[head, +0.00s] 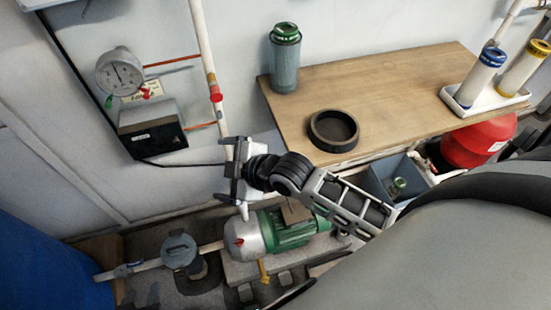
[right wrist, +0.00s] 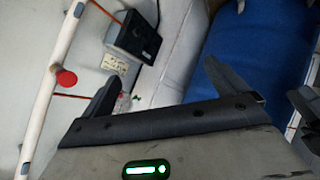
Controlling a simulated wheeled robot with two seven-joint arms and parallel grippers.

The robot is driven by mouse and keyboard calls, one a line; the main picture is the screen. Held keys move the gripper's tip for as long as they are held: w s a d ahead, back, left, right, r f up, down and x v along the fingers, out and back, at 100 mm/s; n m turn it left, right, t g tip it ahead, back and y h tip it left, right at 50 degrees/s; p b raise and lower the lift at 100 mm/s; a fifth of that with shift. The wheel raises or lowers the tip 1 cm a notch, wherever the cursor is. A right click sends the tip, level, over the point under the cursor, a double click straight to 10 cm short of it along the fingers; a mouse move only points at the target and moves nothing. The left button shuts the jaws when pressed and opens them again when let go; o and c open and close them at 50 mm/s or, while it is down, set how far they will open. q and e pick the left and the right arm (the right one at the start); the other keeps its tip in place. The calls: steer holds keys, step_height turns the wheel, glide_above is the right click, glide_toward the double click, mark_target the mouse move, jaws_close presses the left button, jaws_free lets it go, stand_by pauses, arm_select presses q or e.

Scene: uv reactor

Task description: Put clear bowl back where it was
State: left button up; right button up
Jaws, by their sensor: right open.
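A see-through grey-blue cylinder with a green top (head: 285,70) stands upright at the back left corner of the wooden bench (head: 390,95). It looks like the clear bowl, but I cannot be sure. A round black open ring or dish (head: 334,130) lies on the bench in front of it. My right gripper (head: 224,172) is in front of the wall, left of and below the bench, apart from the cylinder. In the right wrist view its two fingers (right wrist: 163,78) are spread with nothing between them. My left gripper is not in view.
A pressure gauge (head: 120,72), a dark box (head: 152,130) and a white pipe with a red knob (head: 216,98) are on the wall. A green pump (head: 290,228) is below. A grey bin (head: 385,180) and red tank (head: 478,140) sit under the bench. A blue barrel (head: 50,265) is at left.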

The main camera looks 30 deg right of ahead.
steer(key=s+d+f+m+h, duration=0.1)
steer(key=s+d+f+m, duration=0.1)
steer(key=s+f+m, duration=0.2)
steer(key=s+d+f+m+h, duration=0.1)
steer(key=s+d+f+m, duration=0.1)
steer(key=s+f+m, duration=0.2)
steer(key=s+m, duration=0.3)
steer(key=s, duration=0.2)
steer(key=shift+s+d+h, duration=0.2)
steer(key=shift+d+h, duration=0.05)
steer(key=shift+h, duration=0.05)
